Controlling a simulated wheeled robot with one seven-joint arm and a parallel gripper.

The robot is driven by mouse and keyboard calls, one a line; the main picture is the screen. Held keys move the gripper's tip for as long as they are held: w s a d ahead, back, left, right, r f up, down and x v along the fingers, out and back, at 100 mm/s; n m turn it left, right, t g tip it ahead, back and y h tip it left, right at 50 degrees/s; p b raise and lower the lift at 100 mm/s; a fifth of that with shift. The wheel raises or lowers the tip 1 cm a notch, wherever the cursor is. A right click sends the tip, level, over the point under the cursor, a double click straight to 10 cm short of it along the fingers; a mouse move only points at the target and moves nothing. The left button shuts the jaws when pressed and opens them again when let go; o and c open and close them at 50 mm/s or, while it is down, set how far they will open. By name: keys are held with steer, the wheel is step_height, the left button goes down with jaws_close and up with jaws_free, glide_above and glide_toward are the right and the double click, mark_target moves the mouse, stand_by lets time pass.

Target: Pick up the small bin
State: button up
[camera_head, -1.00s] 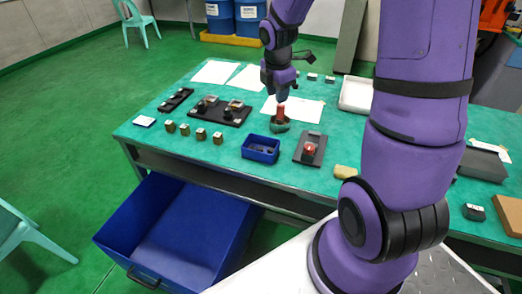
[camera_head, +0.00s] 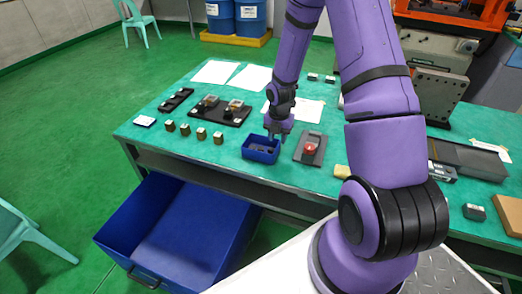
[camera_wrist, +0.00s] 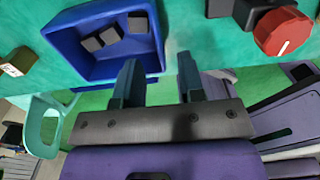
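The small bin (camera_head: 262,154) is a blue open box near the front edge of the green table, with a few small dark blocks (camera_wrist: 101,37) inside. In the wrist view the bin (camera_wrist: 72,64) is at upper left. My gripper (camera_head: 277,137) is at the bin's right end. In the wrist view the gripper (camera_wrist: 158,62) is open and empty. One finger overlaps the bin and the other lies outside it, with the bin's right wall showing between them. I cannot tell how far the fingertips reach down.
A dark plate with a red knob (camera_head: 311,147) lies close right of the bin. Several small brass-coloured blocks (camera_head: 201,133) stand to its left, before a black fixture board (camera_head: 221,112). A large blue bin (camera_head: 190,230) stands lower, before the table.

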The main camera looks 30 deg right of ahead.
mark_target(277, 147)
steer(key=shift+f, duration=2.85)
steer(key=shift+w, duration=0.1)
steer(key=shift+a, duration=0.1)
jaws_close()
